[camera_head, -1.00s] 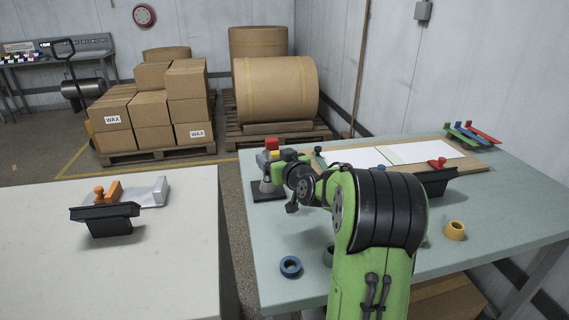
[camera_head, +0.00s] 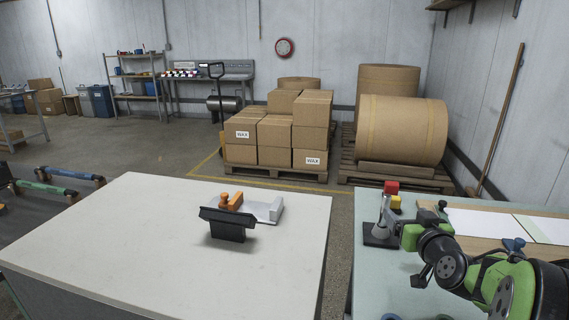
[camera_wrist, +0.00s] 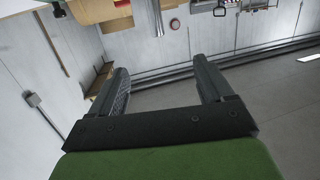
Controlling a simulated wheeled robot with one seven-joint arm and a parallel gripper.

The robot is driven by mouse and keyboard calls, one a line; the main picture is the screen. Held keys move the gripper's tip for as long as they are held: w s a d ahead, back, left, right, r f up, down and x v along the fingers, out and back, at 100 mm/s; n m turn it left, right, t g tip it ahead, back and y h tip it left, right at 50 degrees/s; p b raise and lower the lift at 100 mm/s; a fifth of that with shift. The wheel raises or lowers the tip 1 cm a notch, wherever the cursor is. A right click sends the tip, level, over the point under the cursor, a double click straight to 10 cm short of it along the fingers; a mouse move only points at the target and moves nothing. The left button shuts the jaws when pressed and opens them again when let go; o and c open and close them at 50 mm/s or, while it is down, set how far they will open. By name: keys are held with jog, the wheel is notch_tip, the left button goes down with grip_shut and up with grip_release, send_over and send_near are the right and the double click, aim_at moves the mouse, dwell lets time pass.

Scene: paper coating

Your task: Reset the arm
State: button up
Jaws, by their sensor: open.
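My green and black arm is at the right of the head view, folded over the green-topped table (camera_head: 375,285). My gripper shows in the wrist view (camera_wrist: 163,88) with two dark fingers wide apart and nothing between them. Past the fingers are the wall, the floor and, upside down at the top, part of the brown paper stock. In the head view the fingertips are not clear.
A white table (camera_head: 130,235) on the left holds a black holder (camera_head: 228,226), an orange-handled tool (camera_head: 230,201) and a grey block (camera_head: 264,208). A stand (camera_head: 382,228) and white sheets (camera_head: 485,225) are on the green table. Wax boxes (camera_head: 275,140) and a paper roll (camera_head: 402,128) stand behind.

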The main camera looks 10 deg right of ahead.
jog(key=s+a+f+n+g+y, duration=0.1)
jog(key=s+a+n+g+y, duration=0.2)
jog(key=a, duration=0.7)
jog(key=s+a+f+n+g+y, duration=0.15)
jog(key=s+a, duration=0.35)
jog(key=a, duration=0.5)
jog(key=s+a+f+m+g, duration=0.1)
jog(key=s+a+f+g, duration=0.15)
jog(key=s, duration=0.75)
jog(key=s+a+f+m+g, duration=0.1)
jog(key=s+a+g, duration=0.2)
jog(key=s, duration=0.7)
notch_tip(320, 180, up, 17)
jog(key=w+p, duration=0.1)
jog(key=p, duration=1.6)
jog(key=shift+d+f+h, duration=0.2)
jog(key=shift+d+h, duration=0.05)
jog(key=shift+h, duration=0.2)
